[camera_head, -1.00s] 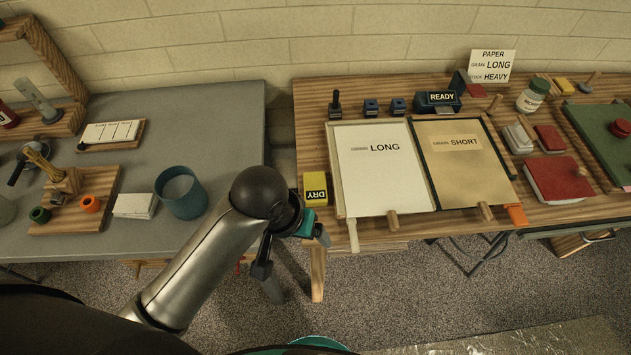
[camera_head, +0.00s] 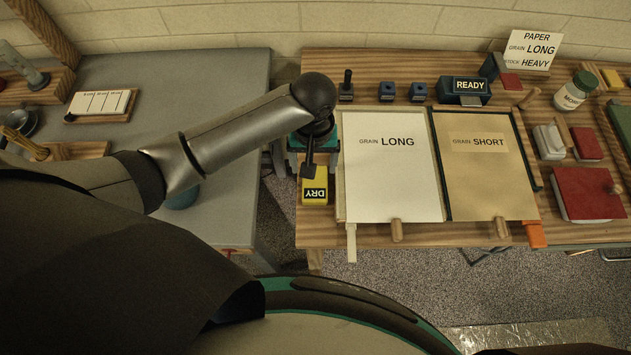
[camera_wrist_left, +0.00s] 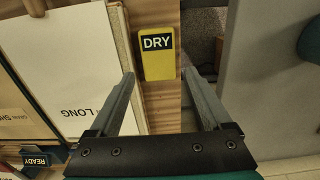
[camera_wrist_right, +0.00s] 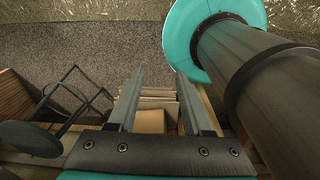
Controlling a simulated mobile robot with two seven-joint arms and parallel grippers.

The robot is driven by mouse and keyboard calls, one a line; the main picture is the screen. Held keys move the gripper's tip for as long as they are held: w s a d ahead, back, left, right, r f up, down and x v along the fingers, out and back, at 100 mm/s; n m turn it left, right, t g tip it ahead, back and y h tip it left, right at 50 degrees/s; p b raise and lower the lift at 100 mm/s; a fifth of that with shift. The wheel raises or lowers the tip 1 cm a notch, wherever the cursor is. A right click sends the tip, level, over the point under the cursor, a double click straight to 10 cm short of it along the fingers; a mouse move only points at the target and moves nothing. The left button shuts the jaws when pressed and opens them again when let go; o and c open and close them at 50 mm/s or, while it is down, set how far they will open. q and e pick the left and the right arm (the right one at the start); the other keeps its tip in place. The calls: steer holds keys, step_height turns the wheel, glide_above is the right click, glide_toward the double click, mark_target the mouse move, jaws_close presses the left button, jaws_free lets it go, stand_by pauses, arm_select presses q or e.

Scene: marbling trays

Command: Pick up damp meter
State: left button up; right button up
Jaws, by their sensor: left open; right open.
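The damp meter appears to be the yellow block (camera_head: 314,188) with a dark "DRY" label, lying at the left edge of the wooden table. In the left wrist view the meter (camera_wrist_left: 158,62) lies between and beyond the two fingers. My left gripper (camera_wrist_left: 160,74) is open, empty and above the table; how high cannot be told. In the head view my left wrist hides the meter's far end. My right gripper (camera_wrist_right: 161,74) is open and empty, with a box and floor below it, and it is out of the head view.
A cream sheet (camera_head: 391,185) marked LONG lies in a tray just right of the meter, beside a tan sheet (camera_head: 487,184) marked SHORT. A dark READY box (camera_head: 465,98) and small blue blocks stand behind. A gap separates this table from the grey table (camera_head: 225,75).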

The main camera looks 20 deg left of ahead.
mark_target(315, 182)
arm_select(q)
step_height(315, 182, down, 4)
steer(key=shift+f+b, duration=0.15)
steer(key=shift+b, duration=0.15)
steer(key=shift+f, duration=0.25)
step_height(315, 182, down, 4)
steer(key=shift+d+f+b, duration=0.1)
steer(key=shift+f+b, duration=0.15)
steer(key=shift+b, duration=0.2)
arm_select(e)
steer(key=shift+w+f, duration=0.8)
steer(key=shift+w, duration=0.1)
arm_select(q)
steer(key=shift+c, duration=0.2)
steer(key=c, duration=1.2)
step_height(315, 182, up, 20)
steer(key=p, duration=0.3)
steer(key=shift+p, duration=0.3)
arm_select(e)
step_height(315, 182, up, 4)
steer(key=shift+f, duration=0.2)
